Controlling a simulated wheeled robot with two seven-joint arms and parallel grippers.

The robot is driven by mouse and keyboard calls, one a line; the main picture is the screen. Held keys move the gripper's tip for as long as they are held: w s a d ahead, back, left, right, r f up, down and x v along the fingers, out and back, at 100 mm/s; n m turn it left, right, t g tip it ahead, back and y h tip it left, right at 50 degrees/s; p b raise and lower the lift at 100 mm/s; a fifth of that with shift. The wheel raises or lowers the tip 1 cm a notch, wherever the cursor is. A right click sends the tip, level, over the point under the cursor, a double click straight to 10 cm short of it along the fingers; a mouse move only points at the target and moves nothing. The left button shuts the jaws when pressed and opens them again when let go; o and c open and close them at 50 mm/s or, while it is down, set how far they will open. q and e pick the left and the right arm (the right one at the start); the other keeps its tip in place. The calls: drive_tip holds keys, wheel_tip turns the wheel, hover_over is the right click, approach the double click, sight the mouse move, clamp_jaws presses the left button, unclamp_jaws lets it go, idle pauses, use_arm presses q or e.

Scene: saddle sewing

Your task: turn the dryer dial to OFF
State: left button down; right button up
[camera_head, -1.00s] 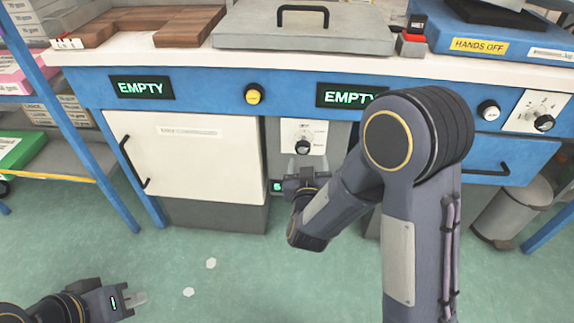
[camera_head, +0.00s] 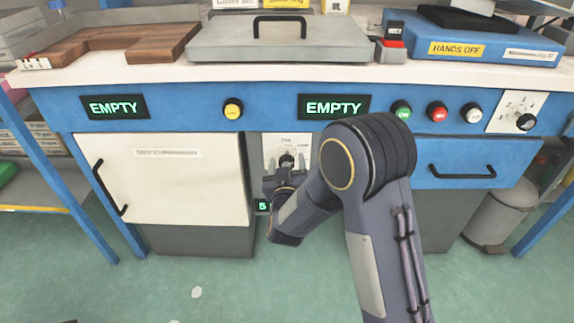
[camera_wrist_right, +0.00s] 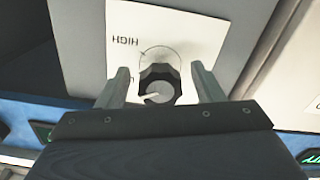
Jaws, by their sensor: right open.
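The dryer dial (camera_head: 287,160) is a black knob on a white plate (camera_head: 277,142) set in a grey panel below the counter. In the right wrist view the dial (camera_wrist_right: 159,83) shows close up, with a pale pointer mark and the word HIGH on the plate (camera_wrist_right: 180,28). My right gripper (camera_head: 285,172) is in front of the dial. In the wrist view its open fingers (camera_wrist_right: 160,88) stand on either side of the knob, with gaps showing. Whether the fingertips reach around it in depth is hard to tell. My left gripper is out of view.
A white cabinet door (camera_head: 170,185) with a black handle is left of the dial. A drawer (camera_head: 465,172) and several coloured buttons, including a red one (camera_head: 437,112), are to the right. Another dial plate (camera_head: 516,110) is at far right. A bin (camera_head: 497,212) stands below it.

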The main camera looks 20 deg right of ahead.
drive_tip(key=c, duration=1)
drive_tip(key=n+p, duration=0.3)
drive_tip(key=n, duration=0.2)
drive_tip(key=shift+s+r+n+p, duration=0.1)
drive_tip(key=shift+r+n+p, duration=0.05)
drive_tip(key=shift+n+p, duration=0.2)
drive_tip(key=n+p, duration=0.1)
drive_tip(key=n, duration=0.2)
drive_tip(key=shift+d+n+p, duration=0.1)
drive_tip(key=shift+n+p, duration=0.15)
drive_tip(key=shift+p, duration=0.15)
drive_tip(key=shift+n+p, duration=0.65)
drive_tip(key=shift+n, duration=0.65)
